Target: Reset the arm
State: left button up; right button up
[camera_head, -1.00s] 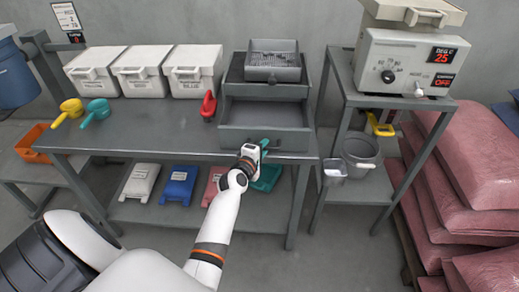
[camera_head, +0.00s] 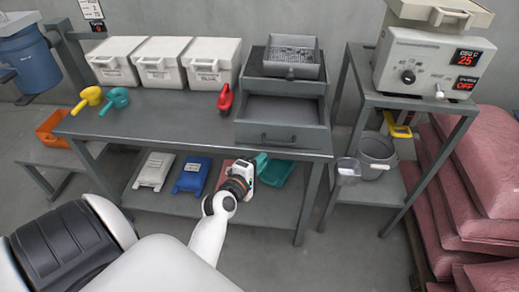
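My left arm (camera_head: 212,238) comes in from the lower left, and its gripper (camera_head: 258,164) is in front of the workbench, below the bench top's front edge. The fingers look teal and point away from me. They overlap the teal item on the lower shelf in the picture, so I cannot tell whether they are open or shut. The open grey drawer (camera_head: 281,136) is above and beyond the gripper, apart from it. My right gripper is not in view.
The bench (camera_head: 180,120) holds white lidded bins (camera_head: 160,66), yellow (camera_head: 87,98), teal (camera_head: 115,100) and red scoops (camera_head: 225,99). Its lower shelf holds coloured items. A side stand carries a control box (camera_head: 430,62) reading 25 and OFF. Pink sacks (camera_head: 470,165) fill the right. Grey floor shows in front.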

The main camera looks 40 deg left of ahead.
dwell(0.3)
pick_arm(q)
jog(key=s+d+f+m+g+h, duration=0.1)
jog(key=s+d+f+m+g, duration=0.15)
jog(key=f, duration=0.75)
jog(key=s+d+f+m+g+h, duration=0.15)
jog(key=s+d+f+m, duration=0.25)
jog(key=f, duration=0.6)
jog(key=s+d+f+m+g+h, duration=0.1)
jog(key=s+d+f+m+g, duration=0.25)
jog(key=f, duration=0.65)
jog(key=s+f+m+g, duration=0.2)
jog(key=s+f+m, duration=0.2)
jog(key=s, duration=0.6)
jog(key=s+d+f+m+g, duration=0.1)
jog(key=s+f+m+g, duration=0.2)
jog(key=s+f, duration=0.4)
jog(key=s+f+m+g, duration=0.2)
jog(key=s+f+m, duration=0.4)
jog(key=s, duration=0.7)
jog(key=shift+s+d+y, duration=0.25)
jog(key=shift+s+y, duration=0.05)
jog(key=shift+y, duration=0.15)
